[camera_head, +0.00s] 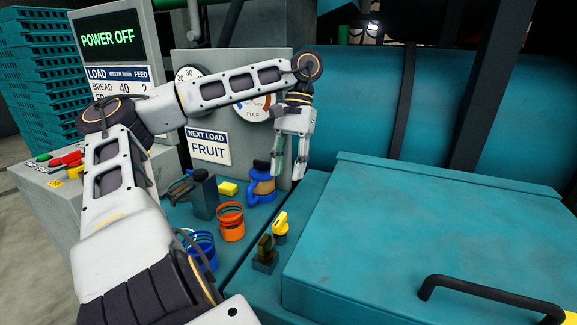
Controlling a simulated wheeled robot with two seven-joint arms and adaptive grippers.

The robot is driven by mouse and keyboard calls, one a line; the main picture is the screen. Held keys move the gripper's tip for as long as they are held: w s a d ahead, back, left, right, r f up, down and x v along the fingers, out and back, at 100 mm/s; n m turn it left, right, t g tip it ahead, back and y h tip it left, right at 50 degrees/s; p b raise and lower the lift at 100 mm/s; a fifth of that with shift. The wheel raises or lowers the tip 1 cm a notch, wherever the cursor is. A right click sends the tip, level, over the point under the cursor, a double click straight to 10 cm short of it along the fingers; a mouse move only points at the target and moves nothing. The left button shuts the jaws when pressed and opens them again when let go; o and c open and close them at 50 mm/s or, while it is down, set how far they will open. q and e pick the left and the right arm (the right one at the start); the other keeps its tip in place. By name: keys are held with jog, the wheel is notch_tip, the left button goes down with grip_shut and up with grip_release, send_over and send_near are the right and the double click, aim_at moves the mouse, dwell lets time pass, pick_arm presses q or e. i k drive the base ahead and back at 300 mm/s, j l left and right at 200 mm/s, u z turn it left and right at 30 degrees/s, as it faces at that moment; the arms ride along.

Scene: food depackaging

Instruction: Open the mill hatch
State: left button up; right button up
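The mill hatch (400,215) is a large teal lid at the right. It lies flat and looks closed. Its black bar handle (490,297) is near the front right. My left gripper (288,172) hangs fingers down in front of the grey panel, behind and left of the hatch and well away from the handle. Its two fingers are apart, with nothing seen between them. My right gripper is not in view.
A yellow knob (281,224) and a dark latch-like part (265,252) sit beside the hatch's left edge. A screen (108,38) reads POWER OFF. The hatch top is clear.

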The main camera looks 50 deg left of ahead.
aim_at(379, 245)
jog(key=k+l, duration=1.15)
jog(key=k, duration=0.15)
